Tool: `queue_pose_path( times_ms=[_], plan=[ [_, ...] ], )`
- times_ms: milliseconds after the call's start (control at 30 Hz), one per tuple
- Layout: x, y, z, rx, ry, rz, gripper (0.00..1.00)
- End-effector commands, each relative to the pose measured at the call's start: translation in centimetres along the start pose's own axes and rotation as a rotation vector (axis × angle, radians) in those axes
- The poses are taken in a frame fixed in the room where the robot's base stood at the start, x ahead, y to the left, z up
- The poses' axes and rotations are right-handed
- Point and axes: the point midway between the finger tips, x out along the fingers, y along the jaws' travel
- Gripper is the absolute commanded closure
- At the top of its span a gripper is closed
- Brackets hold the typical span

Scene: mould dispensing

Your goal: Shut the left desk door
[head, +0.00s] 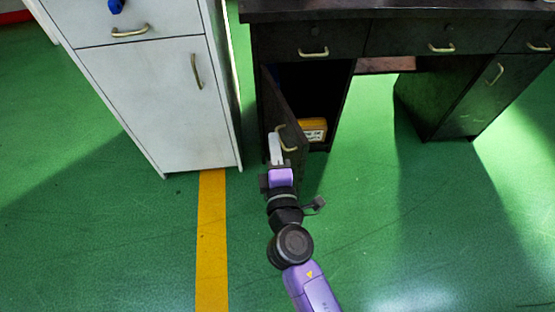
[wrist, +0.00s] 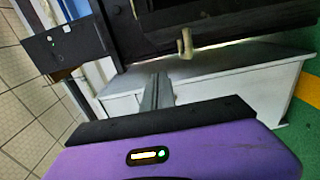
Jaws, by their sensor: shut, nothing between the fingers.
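The dark desk (head: 300,14) stands at the upper middle of the head view. Its left door (head: 272,102) is partly open, swung out toward me, with the compartment showing behind it. The door has a curved brass handle (head: 290,148); in the wrist view, the handle (wrist: 186,43) stands out from the dark door panel (wrist: 225,14). My gripper (head: 275,143) is shut and empty, on the left, outer side of the door close to the handle. The shut fingers also show in the wrist view (wrist: 157,88). I cannot tell whether they touch the door.
A yellow box (head: 313,130) sits in the open compartment. A white cabinet (head: 150,105) stands close on the left, its door shut. A yellow floor stripe (head: 212,240) runs before the gap. The green floor (head: 430,220) to the right is clear.

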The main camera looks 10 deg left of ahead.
Motion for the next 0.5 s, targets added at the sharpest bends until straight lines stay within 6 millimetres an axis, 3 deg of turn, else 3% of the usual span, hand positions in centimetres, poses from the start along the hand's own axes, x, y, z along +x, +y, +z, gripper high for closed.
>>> queue_pose_path(
  times_ms=[33,233,500],
  plan=[
    [1.0,0.1,0.0,0.001,0.0,0.001,1.0],
    [1.5,0.1,2.9,0.001,-0.002,-0.002,1.0],
    [1.7,0.0,3.9,0.0,0.0,0.0,1.0]
  ],
)
